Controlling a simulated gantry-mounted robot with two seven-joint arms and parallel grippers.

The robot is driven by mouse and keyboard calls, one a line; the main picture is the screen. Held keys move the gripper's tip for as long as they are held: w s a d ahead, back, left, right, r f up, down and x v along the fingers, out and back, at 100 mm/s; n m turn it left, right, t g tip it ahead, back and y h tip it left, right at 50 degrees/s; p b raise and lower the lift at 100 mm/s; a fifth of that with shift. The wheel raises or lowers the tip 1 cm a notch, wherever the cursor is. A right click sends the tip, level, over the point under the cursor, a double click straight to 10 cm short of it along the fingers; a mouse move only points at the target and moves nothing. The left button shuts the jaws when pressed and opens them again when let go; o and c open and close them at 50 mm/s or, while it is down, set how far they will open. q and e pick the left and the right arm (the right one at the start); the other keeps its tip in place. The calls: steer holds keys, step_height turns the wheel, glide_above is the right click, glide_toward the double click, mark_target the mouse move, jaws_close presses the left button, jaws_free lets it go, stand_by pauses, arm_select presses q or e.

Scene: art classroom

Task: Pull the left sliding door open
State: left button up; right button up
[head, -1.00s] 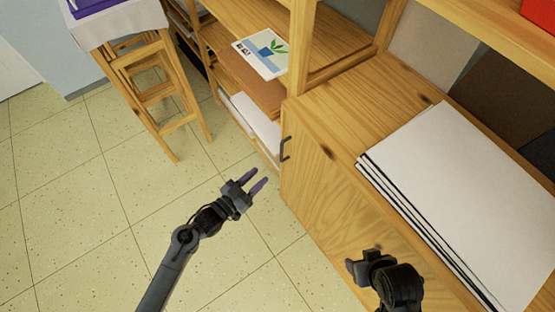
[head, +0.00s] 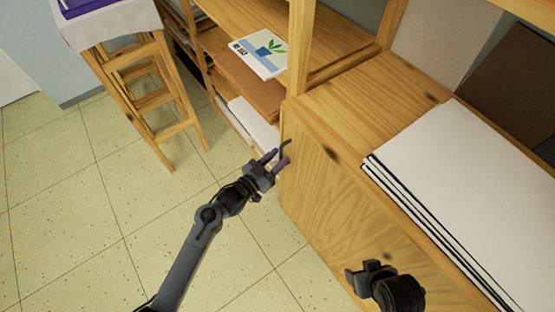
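The wooden sliding door (head: 318,196) is the front panel of a low cabinet and stands flush with it, with no gap visible. Its small dark handle (head: 286,146) is near the panel's left edge. My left gripper (head: 280,156) is at the handle, its two purple-tipped fingers apart, one on each side of the handle's lower part. I cannot tell whether they touch it. My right gripper (head: 360,275) is in front of the lower right of the cabinet, away from the handle; its finger gap is not clear.
A stack of white boards (head: 455,170) lies on the cabinet top. Open shelves (head: 250,84) to the left hold a picture card (head: 262,54) and papers. A wooden stool (head: 150,100) stands at the upper left. The tiled floor (head: 80,220) is clear on the left.

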arm_select(q)
steer(key=shift+w+d, duration=0.15)
steer(key=shift+d, duration=0.05)
jaws_close()
stand_by(0.3)
